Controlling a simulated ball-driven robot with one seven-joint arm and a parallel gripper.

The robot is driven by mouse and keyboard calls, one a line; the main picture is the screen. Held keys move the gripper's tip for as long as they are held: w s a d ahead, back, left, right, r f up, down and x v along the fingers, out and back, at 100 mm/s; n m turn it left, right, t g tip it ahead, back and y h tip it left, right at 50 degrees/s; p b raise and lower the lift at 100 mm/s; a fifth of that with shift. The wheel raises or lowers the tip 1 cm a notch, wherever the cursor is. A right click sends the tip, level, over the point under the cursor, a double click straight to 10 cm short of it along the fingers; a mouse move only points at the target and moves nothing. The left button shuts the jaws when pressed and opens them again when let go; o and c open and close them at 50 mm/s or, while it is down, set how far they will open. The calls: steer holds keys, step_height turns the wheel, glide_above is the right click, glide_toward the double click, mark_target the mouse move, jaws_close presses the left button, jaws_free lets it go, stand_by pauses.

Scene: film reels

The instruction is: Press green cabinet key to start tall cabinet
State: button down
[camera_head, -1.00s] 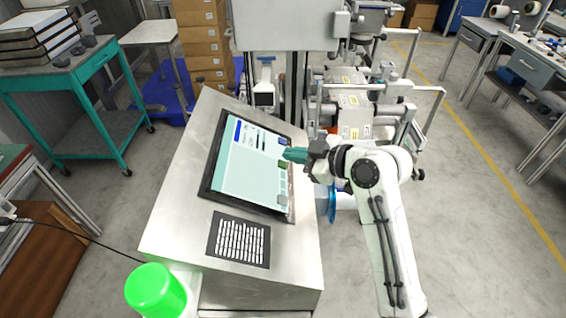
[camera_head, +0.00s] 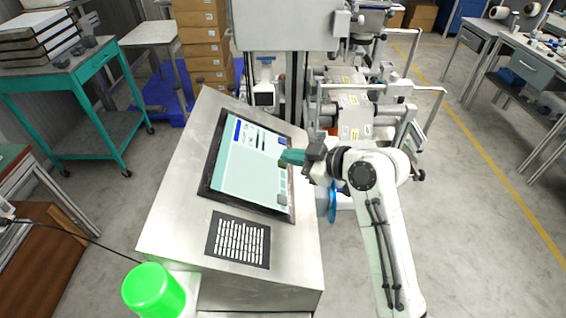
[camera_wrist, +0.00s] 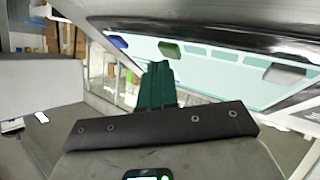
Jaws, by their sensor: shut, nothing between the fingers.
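A console with a tilted touchscreen (camera_head: 245,165) stands at centre in the head view. A column of small coloured keys runs along its right edge. In the wrist view, a green key (camera_wrist: 168,48) sits between a blue key (camera_wrist: 118,41) and a grey-green key (camera_wrist: 223,54). My gripper (camera_head: 288,157) is shut and empty, its teal fingers over the screen's right edge, partly covering the keys in the head view. In the wrist view, the gripper's fingertips (camera_wrist: 158,67) are just below the green key; I cannot tell whether they touch it.
A bright green cylinder (camera_head: 154,290) stands at the console's front left. A dark slotted panel (camera_head: 238,240) lies below the screen. A machine with rollers (camera_head: 355,115) is behind my arm. A teal table (camera_head: 80,85) stands at left.

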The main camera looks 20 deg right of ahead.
steer(key=shift+a+f+b, duration=0.2)
steer(key=shift+f+b, duration=0.15)
steer(key=shift+f, duration=0.05)
stand_by(0.5)
steer(key=shift+r, duration=0.15)
steer(key=shift+s+d+r+p, duration=0.1)
steer(key=shift+d+r+p, duration=0.3)
steer(key=shift+r+p, duration=0.15)
steer(key=shift+r, duration=0.1)
stand_by(0.3)
steer(key=r+p, duration=0.1)
steer(key=d+r, duration=0.1)
steer(key=r, duration=0.1)
steer(key=d+r+p, duration=0.1)
steer(key=shift+s+d+r+p, duration=0.15)
steer(key=shift+s+d+p, duration=0.05)
steer(key=shift+s+p, duration=0.15)
stand_by(0.8)
